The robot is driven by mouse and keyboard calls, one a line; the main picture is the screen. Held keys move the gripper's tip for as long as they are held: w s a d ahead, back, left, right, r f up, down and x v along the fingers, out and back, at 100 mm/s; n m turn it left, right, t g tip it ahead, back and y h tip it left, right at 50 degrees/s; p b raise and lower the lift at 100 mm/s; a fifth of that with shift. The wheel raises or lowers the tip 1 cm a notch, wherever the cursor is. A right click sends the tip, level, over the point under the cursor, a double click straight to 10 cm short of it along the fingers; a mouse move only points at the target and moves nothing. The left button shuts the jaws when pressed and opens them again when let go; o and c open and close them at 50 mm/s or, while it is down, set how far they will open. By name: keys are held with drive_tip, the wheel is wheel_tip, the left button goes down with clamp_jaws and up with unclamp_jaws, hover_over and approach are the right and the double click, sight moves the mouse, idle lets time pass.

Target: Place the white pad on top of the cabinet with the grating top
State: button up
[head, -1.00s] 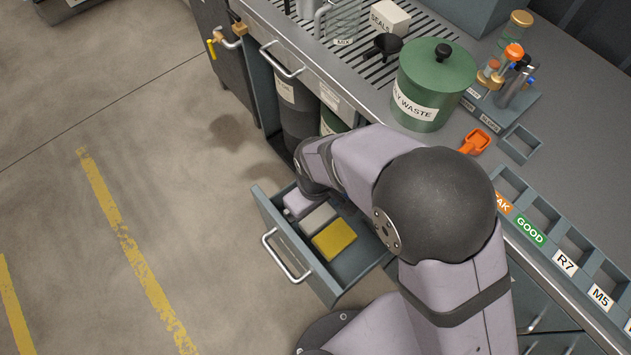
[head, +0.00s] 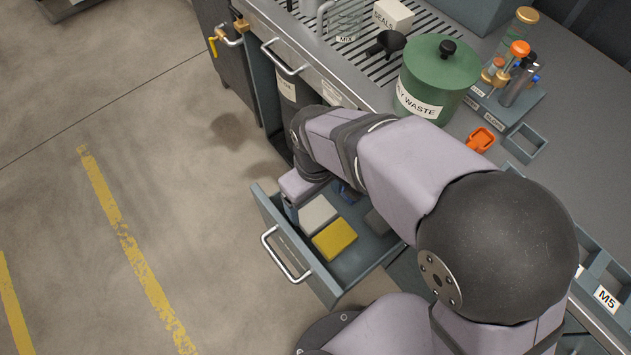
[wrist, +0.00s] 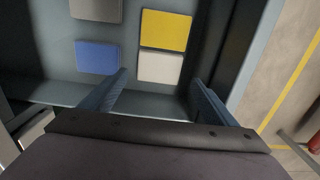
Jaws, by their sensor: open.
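The white pad (head: 317,214) lies flat in an open drawer, beside a yellow pad (head: 334,238). The white pad also shows in the wrist view (wrist: 160,68), just ahead of the fingers. My gripper (wrist: 158,78) is open and empty, its two fingers spread about as wide as the pad or wider. It points down into the drawer; in the head view my wrist mostly hides it. The cabinet with the grating top (head: 377,72) stands behind the drawer, with dark slots along its top.
The drawer (head: 283,245) also holds a blue pad (wrist: 97,56) and a grey pad (wrist: 96,9). On or near the grating stand a SEALS box (head: 393,16), a black funnel-like item (head: 386,44) and a green waste bin (head: 436,80). Part of the grating is bare.

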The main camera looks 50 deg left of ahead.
sight(315, 213)
drive_tip(key=shift+a, duration=0.15)
drive_tip(key=shift+w+a+f+h, duration=0.1)
drive_tip(key=shift+a+f+h, duration=0.05)
drive_tip(key=shift+a+h, duration=0.5)
drive_tip(key=shift+w+a+f+h, duration=0.1)
drive_tip(key=shift+a+f+h, duration=0.05)
drive_tip(key=shift+a+h, duration=0.45)
drive_tip(key=shift+a+r+h, duration=0.1)
drive_tip(key=shift+a+h, duration=0.15)
drive_tip(key=shift+h, duration=0.7)
drive_tip(key=shift+a+p+x, duration=0.2)
drive_tip(key=shift+p+x, duration=0.3)
drive_tip(key=shift+x, duration=3.15)
drive_tip(key=shift+s, duration=0.15)
drive_tip(key=c, duration=0.9)
wheel_tip(315, 213, up, 18)
drive_tip(key=shift+b, duration=0.4)
